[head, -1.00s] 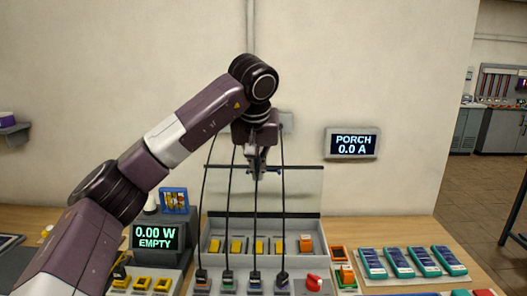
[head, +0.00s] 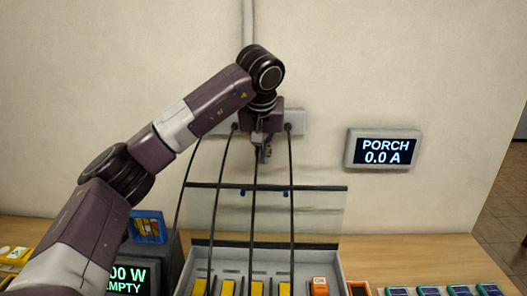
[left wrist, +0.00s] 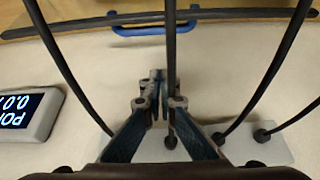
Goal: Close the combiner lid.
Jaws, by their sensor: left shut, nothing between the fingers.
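The combiner lid (head: 320,212) is a clear panel with a dark top edge, standing open and upright behind the combiner box (head: 334,270). Its blue handle (head: 284,194) sits just below that edge, partly hidden by a cable in the head view. The handle (left wrist: 150,29) also shows near the top of the left wrist view. My left gripper (head: 263,154) is shut and empty, above the lid's top edge and apart from the handle. In the left wrist view its fingertips (left wrist: 161,78) are close together, with a black cable passing by them. My right gripper is not in view.
Several black cables (head: 220,190) run from a wall plate (head: 297,122) down across the lid into the box area. A PORCH display (head: 384,149) hangs on the wall at right. A power display (head: 128,278) stands left of the box. Blue-grey units (head: 429,291) lie at right.

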